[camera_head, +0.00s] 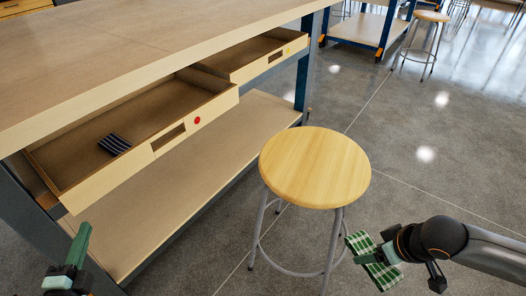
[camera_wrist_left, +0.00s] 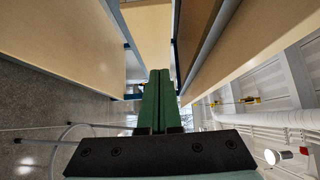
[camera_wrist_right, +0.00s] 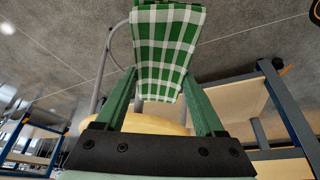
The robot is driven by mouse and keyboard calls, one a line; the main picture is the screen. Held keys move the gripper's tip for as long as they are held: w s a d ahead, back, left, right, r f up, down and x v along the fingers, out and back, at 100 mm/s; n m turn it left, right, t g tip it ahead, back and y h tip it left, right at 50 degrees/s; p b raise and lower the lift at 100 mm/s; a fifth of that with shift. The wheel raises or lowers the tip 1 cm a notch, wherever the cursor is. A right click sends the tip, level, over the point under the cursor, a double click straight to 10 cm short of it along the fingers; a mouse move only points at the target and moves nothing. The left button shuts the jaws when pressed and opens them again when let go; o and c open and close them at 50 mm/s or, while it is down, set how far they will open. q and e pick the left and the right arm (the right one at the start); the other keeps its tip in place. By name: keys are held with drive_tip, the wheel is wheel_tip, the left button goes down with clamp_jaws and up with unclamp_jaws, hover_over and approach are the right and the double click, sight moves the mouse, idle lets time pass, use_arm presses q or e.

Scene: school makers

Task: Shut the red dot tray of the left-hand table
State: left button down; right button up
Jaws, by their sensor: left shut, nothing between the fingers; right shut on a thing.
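The red dot tray (camera_head: 95,185) is a wooden drawer pulled out from under the left-hand table's top (camera_head: 130,45). Its front carries a red dot and a slot handle. A dark striped item (camera_head: 114,144) lies inside it. My left gripper (camera_head: 84,230) is shut and empty, in front of the tray's near-left corner and apart from it in the head view. Its closed green fingers also show in the left wrist view (camera_wrist_left: 158,75). My right gripper (camera_head: 370,256) is shut on a green-and-white checked cloth (camera_wrist_right: 168,50), held out to the right of the stool.
A second drawer with a yellow dot (camera_head: 265,65) is also pulled out, further along the table. A round wooden stool (camera_head: 315,167) stands in front of the table. A lower shelf (camera_head: 165,205) runs below the drawers. Open floor (camera_head: 430,130) lies to the right.

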use_arm(q)
drive_tip(key=w+a, duration=0.1)
drive_tip(key=w, duration=0.5)
drive_tip(key=w+a, duration=0.1)
drive_tip(key=w, duration=0.2)
drive_tip(key=shift+a+b, duration=0.3)
drive_tip(key=shift+a, duration=0.05)
drive_tip(key=shift+w+a, duration=0.4)
drive_tip(key=w+a, duration=0.2)
drive_tip(key=a, duration=0.1)
drive_tip(key=w+a, duration=0.3)
drive_tip(key=shift+w+a, duration=0.3)
drive_tip(key=shift+a, duration=0.1)
drive_tip(key=shift+a+r, duration=0.2)
drive_tip(key=shift+r, duration=0.05)
drive_tip(key=shift+d, duration=0.1)
